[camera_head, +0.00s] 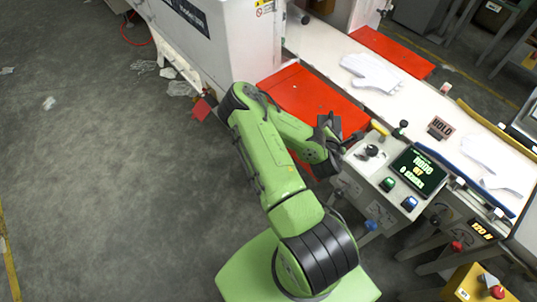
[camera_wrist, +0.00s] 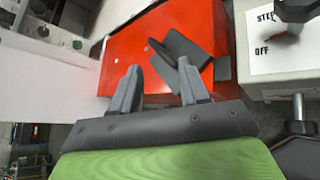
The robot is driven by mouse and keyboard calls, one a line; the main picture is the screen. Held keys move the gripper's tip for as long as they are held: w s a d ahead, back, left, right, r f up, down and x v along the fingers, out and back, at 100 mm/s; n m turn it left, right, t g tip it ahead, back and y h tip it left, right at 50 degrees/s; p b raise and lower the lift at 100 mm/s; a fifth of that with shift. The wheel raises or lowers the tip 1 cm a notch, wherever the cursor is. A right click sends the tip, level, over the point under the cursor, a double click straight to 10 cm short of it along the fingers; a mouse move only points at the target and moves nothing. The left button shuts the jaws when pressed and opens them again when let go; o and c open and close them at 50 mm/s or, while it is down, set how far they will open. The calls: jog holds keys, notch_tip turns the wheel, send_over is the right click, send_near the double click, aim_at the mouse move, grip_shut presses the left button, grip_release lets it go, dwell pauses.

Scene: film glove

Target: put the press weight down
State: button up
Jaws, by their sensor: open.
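My gripper (camera_head: 334,128) is at the near end of the red plate, just left of the control box. In the wrist view its two fingers (camera_wrist: 158,78) are apart, with nothing clearly held between them. A dark grey piece, which looks like the press weight (camera_wrist: 185,46), lies on or just above the red plate (camera_wrist: 130,45), beyond the right finger. That finger partly overlaps it, and I cannot tell whether they touch. In the head view the gripper hides most of this spot.
The control box (camera_head: 372,165) with knobs, buttons and a green-lettered screen (camera_head: 416,172) stands close on the right. A white machine housing (camera_head: 235,45) rises at the upper left. A white glove (camera_head: 372,73) lies on the white belt behind, near another red plate (camera_head: 392,50).

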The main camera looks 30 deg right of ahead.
jog(key=w+a+r+m+g+y, duration=0.1)
jog(key=w+a+r+m+y, duration=0.3)
jog(key=a+r+m, duration=0.45)
jog(key=w+a+r+m+y, duration=0.35)
jog(key=a+r+m, duration=0.2)
jog(key=a, duration=0.65)
jog(key=s+a+r+m+y, duration=0.1)
jog(key=s+a+r+m, duration=0.1)
jog(key=s+a+r, duration=0.4)
jog(key=s+a+r+m+g+y, duration=0.1)
jog(key=s+a+r, duration=0.5)
jog(key=s, duration=0.6)
jog(key=shift+s+a+r+m+y, duration=0.2)
jog(key=shift+a+r+m+y, duration=0.15)
jog(key=shift+r+m, duration=0.4)
jog(key=shift+r, duration=0.15)
